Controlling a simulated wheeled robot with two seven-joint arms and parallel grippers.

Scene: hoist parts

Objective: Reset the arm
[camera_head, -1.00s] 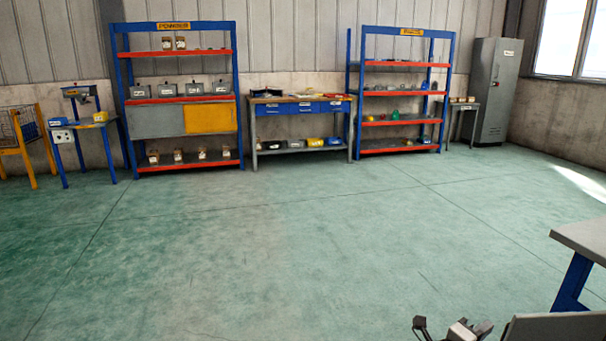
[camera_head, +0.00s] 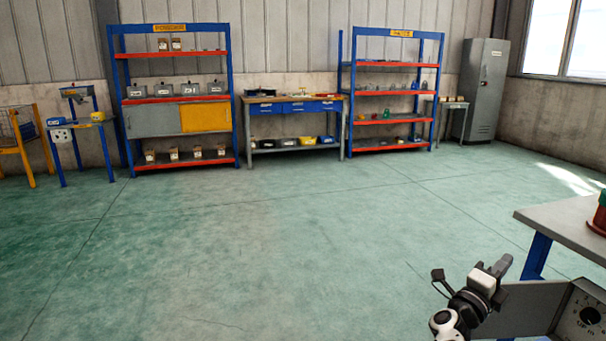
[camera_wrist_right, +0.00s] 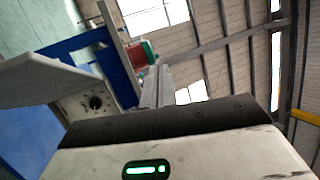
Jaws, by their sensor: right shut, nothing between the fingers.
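My right gripper (camera_head: 500,268) shows at the lower right of the head view, at the end of my white and black wrist. Its fingers are together with nothing between them. It is raised, in front of a grey panel with a black dial (camera_head: 588,315) and near a grey-topped table with a blue leg (camera_head: 560,222). I cannot tell the gap between them. My left gripper is not in either view.
A red and green object (camera_head: 600,212) sits on the table at the right edge. Blue shelves (camera_head: 232,110), a workbench (camera_head: 293,100) and a grey cabinet (camera_head: 482,90) stand along the far wall. The green floor (camera_head: 250,240) between is clear.

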